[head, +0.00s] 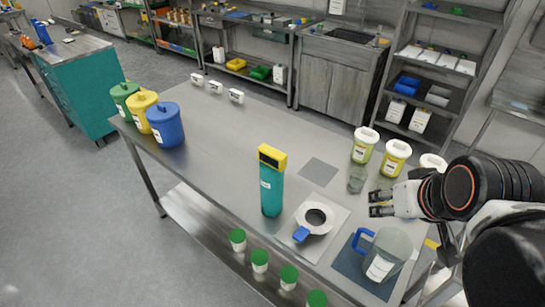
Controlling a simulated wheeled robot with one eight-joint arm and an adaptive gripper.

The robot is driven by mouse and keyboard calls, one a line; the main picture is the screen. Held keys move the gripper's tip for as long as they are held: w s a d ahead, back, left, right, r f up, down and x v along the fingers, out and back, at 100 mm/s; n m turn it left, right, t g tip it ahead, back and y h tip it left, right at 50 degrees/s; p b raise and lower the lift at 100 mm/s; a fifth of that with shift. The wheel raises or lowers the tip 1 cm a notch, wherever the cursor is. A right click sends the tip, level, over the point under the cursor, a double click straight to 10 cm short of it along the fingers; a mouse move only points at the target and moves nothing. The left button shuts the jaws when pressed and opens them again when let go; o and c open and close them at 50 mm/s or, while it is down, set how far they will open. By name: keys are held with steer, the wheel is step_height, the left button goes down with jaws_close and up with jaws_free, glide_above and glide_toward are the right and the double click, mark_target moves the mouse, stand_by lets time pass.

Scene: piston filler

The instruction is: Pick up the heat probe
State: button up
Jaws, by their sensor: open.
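An upright teal device with a yellow head (271,182), which looks like the heat probe, stands near the front edge of the steel table (225,110). A small pale label is on its body. My gripper (378,203) is open and empty at the right side of the table, its fingers pointing left.
A white ring with a blue handle (315,217) and a clear jug with a blue handle (386,256) sit on mats near the front. Yellow tubs with white lids (396,158) stand behind my gripper. Lidded canisters (167,124) stand at the far left. The table's middle is clear.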

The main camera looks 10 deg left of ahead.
steer(key=w+a+r+n+g+y+p, duration=0.25)
steer(key=w+a+r+n+p, duration=0.25)
steer(key=w+a+r+p, duration=0.35)
steer(key=n+g+y+p, duration=0.1)
steer(key=n+y+p, duration=0.1)
steer(key=n+p, duration=0.45)
glide_toward(274, 152)
steer(key=shift+m, duration=0.35)
steer(key=x, duration=0.4)
steer(key=shift+s+f, duration=0.15)
steer(key=shift+f, duration=0.2)
steer(key=shift+w+b+x, duration=0.15)
steer(key=shift+x, duration=1.15)
steer(key=shift+w+b+x, duration=0.1)
steer(key=shift+b+x, duration=0.05)
steer(key=shift+x, duration=1.1)
steer(key=shift+a+r, duration=0.15)
steer(key=shift+a, duration=0.05)
jaws_close()
